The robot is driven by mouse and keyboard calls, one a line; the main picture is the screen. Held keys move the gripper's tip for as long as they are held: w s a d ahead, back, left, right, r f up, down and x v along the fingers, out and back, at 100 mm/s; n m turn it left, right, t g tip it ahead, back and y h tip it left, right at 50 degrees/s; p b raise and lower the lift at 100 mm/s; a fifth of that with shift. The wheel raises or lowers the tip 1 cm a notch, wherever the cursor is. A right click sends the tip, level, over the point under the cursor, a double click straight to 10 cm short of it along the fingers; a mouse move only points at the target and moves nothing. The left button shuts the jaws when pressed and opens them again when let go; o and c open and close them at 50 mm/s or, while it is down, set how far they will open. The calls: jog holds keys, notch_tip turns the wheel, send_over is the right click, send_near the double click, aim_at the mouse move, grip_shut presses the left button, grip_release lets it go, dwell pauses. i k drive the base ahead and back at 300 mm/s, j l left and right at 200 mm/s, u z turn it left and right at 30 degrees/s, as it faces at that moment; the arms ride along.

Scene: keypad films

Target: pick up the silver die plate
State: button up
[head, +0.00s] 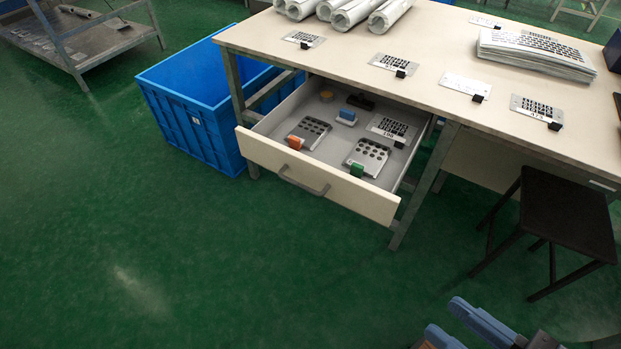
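The drawer (375,199) under the table is pulled open. Inside lie two silver plates with round holes. The left silver plate (311,130) has an orange block (295,142) at its near end. The right silver plate (368,155) has a green block (357,170) at its near end. A flatter silver plate (391,128) with dark rectangular cells lies behind them, to the right. I cannot tell which one is the die plate. My gripper (444,315) shows partly at the bottom right edge, well away from the drawer. Its blue-tipped fingers are apart, with nothing visible between them.
The table top (420,45) holds several clipped plates, white rolls (345,14) and a stack of sheets (535,52). A blue bin (200,130) stands left of the drawer. A dark stool (565,215) stands right. The green floor (230,260) before the drawer is clear.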

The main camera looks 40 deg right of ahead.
aim_at(308, 134)
jog(key=z, duration=3.4)
jog(key=u, duration=1.75)
jog(key=i+j+u, duration=0.2)
jog(key=u, duration=0.25)
jog(key=i+j+u, duration=0.15)
jog(key=u, duration=0.3)
jog(key=i+u, duration=0.4)
jog(key=k+j, duration=0.05)
jog(key=k, duration=0.05)
